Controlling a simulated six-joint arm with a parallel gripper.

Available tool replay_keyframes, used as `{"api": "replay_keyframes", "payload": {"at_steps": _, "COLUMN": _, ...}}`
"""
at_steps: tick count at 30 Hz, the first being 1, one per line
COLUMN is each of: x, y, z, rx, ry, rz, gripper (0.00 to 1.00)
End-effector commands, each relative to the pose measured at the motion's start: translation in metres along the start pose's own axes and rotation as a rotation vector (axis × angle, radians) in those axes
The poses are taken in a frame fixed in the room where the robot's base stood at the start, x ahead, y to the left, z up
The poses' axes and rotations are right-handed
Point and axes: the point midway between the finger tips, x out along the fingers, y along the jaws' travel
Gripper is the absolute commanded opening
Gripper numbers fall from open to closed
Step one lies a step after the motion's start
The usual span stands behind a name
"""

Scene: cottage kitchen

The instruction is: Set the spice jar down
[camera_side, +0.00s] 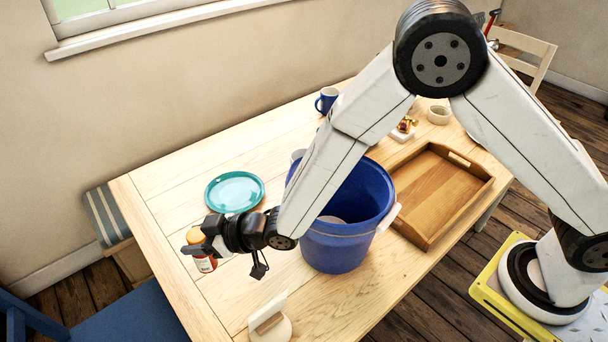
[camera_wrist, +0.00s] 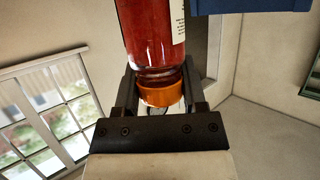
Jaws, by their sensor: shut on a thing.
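The spice jar (camera_side: 204,262) is red with an orange cap and a pale label. It is at the left end of the wooden table (camera_side: 165,215), about upright, cap up. My gripper (camera_side: 198,249) is shut on it, reaching in from the right. In the wrist view the jar (camera_wrist: 152,40) lies between the two dark fingers of my gripper (camera_wrist: 160,88), which hold it near the orange cap. I cannot tell whether the jar's base touches the table.
A teal plate (camera_side: 235,191) lies behind my gripper. A blue bucket (camera_side: 335,245) stands to its right, with a wooden tray (camera_side: 440,190) beyond. A white stand with a wooden piece (camera_side: 270,325) is at the front edge. A blue mug (camera_side: 327,100) stands at the back. Bare tabletop surrounds the plate.

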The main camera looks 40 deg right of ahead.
Motion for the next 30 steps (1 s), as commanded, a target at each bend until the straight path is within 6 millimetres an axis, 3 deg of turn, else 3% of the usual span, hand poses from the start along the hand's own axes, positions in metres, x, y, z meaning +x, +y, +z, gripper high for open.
{"api": "replay_keyframes", "payload": {"at_steps": 19, "x": -0.049, "y": 0.052, "z": 0.014, "rx": 0.173, "ry": 0.001, "rz": 0.417, "gripper": 0.00}}
{"api": "replay_keyframes", "payload": {"at_steps": 30, "x": -0.069, "y": 0.065, "z": 0.024, "rx": 0.221, "ry": 0.000, "rz": 0.533, "gripper": 0.00}}
